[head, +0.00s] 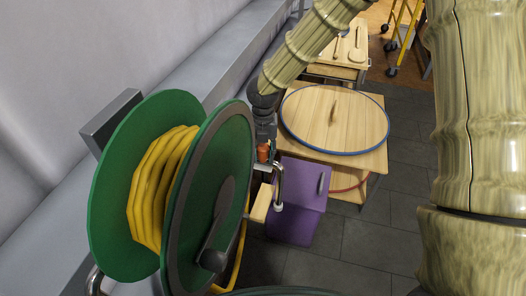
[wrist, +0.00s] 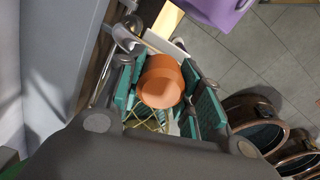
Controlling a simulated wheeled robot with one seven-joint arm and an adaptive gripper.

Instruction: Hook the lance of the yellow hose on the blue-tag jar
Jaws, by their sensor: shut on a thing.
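The yellow hose (head: 160,185) is wound on a green reel (head: 205,215) at the left of the head view. My gripper (head: 263,150) is just right of the reel, shut on the orange grip (wrist: 162,80) of the lance. The grip sits between the teal finger pads in the wrist view. The lance's bent metal tube (head: 281,182) curves down beside the grip in the head view. Round jars (wrist: 252,115) with brown rims show at the lower right of the wrist view, apart from my gripper. I see no blue tag on them.
A purple box (head: 297,205) stands on the tiled floor beyond the lance. Behind it is a wooden stand (head: 375,160) with a round, blue-rimmed wooden lid (head: 350,120). A pale wooden block (head: 261,203) is close by the lance. Tiled floor (head: 370,250) is clear at the lower right.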

